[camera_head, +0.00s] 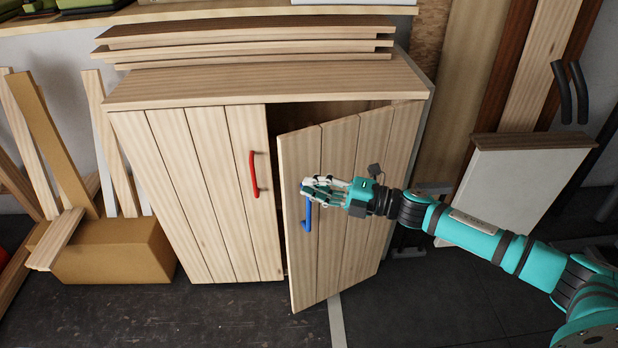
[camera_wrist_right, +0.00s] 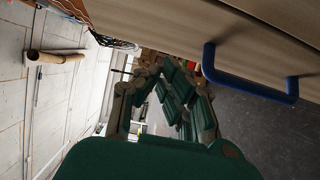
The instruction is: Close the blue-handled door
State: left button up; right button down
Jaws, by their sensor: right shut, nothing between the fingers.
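The wooden cabinet door (camera_head: 340,252) with the blue handle (camera_head: 308,218) stands ajar. Its free left edge swings out toward me, and a dark gap shows above and behind it. My right gripper (camera_head: 314,187) is shut and empty in front of this door, by the upper part of the blue handle. In the right wrist view the blue handle (camera_wrist_right: 248,84) lies to the right of my shut fingers (camera_wrist_right: 165,68), which are beside it, not around it. I cannot tell whether they touch the door. My left gripper is in neither view.
The neighbouring door with the red handle (camera_head: 253,174) is closed. Several planks (camera_head: 240,42) lie on the cabinet top (camera_head: 265,82). A cardboard box (camera_head: 115,250) and leaning boards stand at the left. A pale panel (camera_head: 515,190) stands at the right. The floor in front is clear.

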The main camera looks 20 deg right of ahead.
jog(key=shift+w+a, duration=0.1)
jog(key=shift+w, duration=1.15)
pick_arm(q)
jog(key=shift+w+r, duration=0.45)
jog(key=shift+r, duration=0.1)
